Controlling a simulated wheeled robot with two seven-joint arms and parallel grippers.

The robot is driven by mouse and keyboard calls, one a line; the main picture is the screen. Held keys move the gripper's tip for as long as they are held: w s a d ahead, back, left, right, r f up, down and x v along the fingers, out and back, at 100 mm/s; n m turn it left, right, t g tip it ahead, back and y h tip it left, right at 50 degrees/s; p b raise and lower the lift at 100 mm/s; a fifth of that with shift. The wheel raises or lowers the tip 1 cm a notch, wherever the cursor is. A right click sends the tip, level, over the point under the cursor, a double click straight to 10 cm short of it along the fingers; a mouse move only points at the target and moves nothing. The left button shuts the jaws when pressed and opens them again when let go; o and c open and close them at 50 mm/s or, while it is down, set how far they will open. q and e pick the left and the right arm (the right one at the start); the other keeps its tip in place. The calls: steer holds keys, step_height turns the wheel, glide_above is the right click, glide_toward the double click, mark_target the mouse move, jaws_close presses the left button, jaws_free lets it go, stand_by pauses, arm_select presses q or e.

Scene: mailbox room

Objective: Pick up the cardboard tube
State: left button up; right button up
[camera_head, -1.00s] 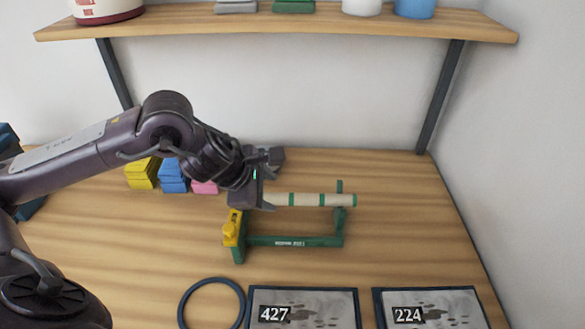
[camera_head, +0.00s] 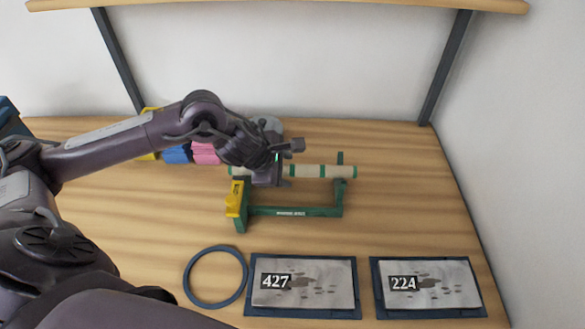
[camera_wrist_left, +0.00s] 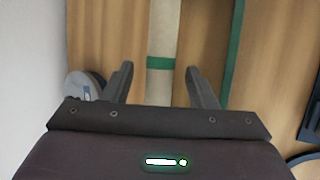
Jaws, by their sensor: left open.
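The cardboard tube (camera_head: 308,171), beige with green bands, lies level along the back of a green stand (camera_head: 295,211) with a yellow part (camera_head: 236,199) at its left end. My left gripper (camera_head: 287,164) is over the left part of the tube and hides some of it. In the left wrist view the tube (camera_wrist_left: 161,40) runs between the two open fingers of my left gripper (camera_wrist_left: 158,85), with a gap on each side. I cannot tell how far above the tube the fingers are. My right gripper is not in view.
Two plates marked 427 (camera_head: 315,285) and 224 (camera_head: 440,284) lie at the front, beside a dark blue ring (camera_head: 215,277). Blue (camera_head: 177,154) and pink (camera_head: 206,152) blocks sit behind my arm. A grey round object (camera_wrist_left: 84,85) is near the left finger. The table's right side is clear.

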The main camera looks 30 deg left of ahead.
arm_select(q)
steer(key=c, duration=1.1)
steer(key=shift+r, duration=0.1)
step_height(320, 180, up, 11)
step_height(320, 180, up, 9)
steer(key=p, duration=0.5)
glide_above(285, 169)
steer(key=shift+s+a, duration=0.1)
steer(key=shift+s, duration=0.05)
